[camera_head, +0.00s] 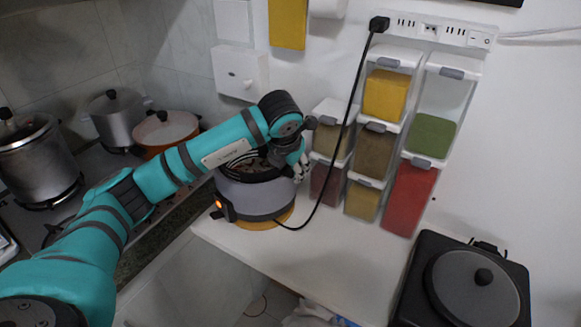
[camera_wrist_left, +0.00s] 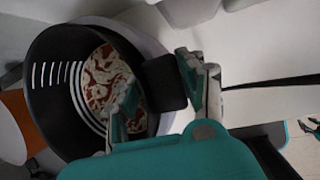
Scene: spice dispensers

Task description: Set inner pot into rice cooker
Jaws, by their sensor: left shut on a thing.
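The rice cooker (camera_head: 256,202) is a round grey body with a lit orange light, standing near the left edge of the white counter. The black inner pot (camera_head: 250,172) is at its top, partly hidden by my left arm. In the left wrist view the pot (camera_wrist_left: 60,50) shows pale lines on its inner wall, red-and-white contents, and a light rim behind it. I cannot tell whether it is fully seated. My left gripper (camera_head: 298,165) is at the pot's right side, its fingers (camera_wrist_left: 163,90) shut on the pot's dark handle piece. My right gripper is not in view.
Stacked clear spice dispensers (camera_head: 372,150) stand close right of the cooker against the wall. A black cord (camera_head: 345,130) hangs from the power strip (camera_head: 437,31) to the cooker. A stove with pots (camera_head: 36,155) is at left. A black lidded appliance (camera_head: 415,290) is at lower right.

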